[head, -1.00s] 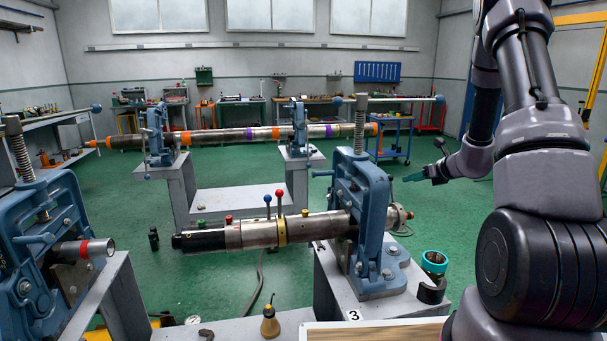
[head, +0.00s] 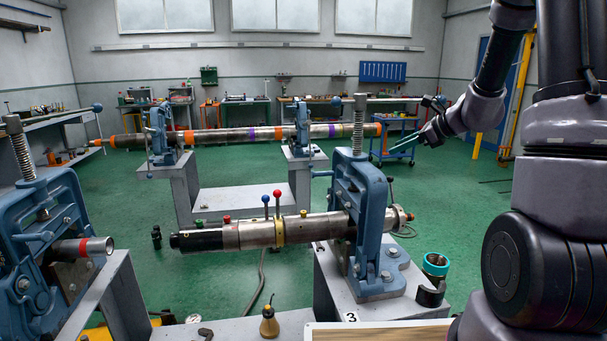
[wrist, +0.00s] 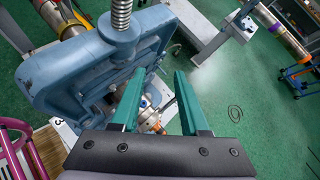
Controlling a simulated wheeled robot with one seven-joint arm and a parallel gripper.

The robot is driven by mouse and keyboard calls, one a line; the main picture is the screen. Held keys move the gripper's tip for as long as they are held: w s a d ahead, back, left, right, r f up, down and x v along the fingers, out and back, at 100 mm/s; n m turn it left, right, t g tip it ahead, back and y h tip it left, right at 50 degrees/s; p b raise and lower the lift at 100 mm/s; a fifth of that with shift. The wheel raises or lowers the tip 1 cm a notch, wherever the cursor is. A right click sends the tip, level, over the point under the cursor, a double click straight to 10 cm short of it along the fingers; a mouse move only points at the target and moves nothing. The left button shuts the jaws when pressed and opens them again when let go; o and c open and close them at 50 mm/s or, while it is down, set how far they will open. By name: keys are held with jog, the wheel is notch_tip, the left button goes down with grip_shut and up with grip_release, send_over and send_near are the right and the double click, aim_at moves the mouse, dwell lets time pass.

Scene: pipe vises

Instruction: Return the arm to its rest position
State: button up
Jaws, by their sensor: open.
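My gripper (head: 408,138) is in the air to the right of the near blue pipe vise (head: 362,215) and above its level, apart from it. In the wrist view its two teal fingers (wrist: 159,103) are spread with nothing between them. Behind and below them show the blue vise frame (wrist: 95,75) with its threaded screw and the metal end of the pipe tool. The steel pipe tool (head: 262,233) lies level, clamped in that vise, with a red-knobbed and a blue-knobbed lever standing up. My arm rises at the right of the head view.
A long pipe (head: 220,135) with orange and purple bands rests in two vises behind. Another blue vise (head: 45,240) stands at the left. Green floor is clear at the right.

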jog(key=s+a+r+n+g, duration=0.1)
jog(key=s+a+r+n, duration=0.2)
jog(key=s+r+n, duration=0.3)
jog(key=s+a+r+n+g, duration=0.1)
jog(key=s+a+r+n, duration=0.25)
jog(key=s, duration=0.45)
jog(key=s+d+r+n+h, duration=0.1)
jog(key=s+r+n+h, duration=0.1)
jog(key=s+n, duration=0.3)
jog(key=s+d+r+n+h, duration=0.2)
jog(key=s+n, duration=0.3)
jog(key=s, duration=0.5)
jog(key=shift+s+t+h, duration=0.2)
jog(key=shift+t+h, duration=0.2)
jog(key=shift+h, duration=0.4)
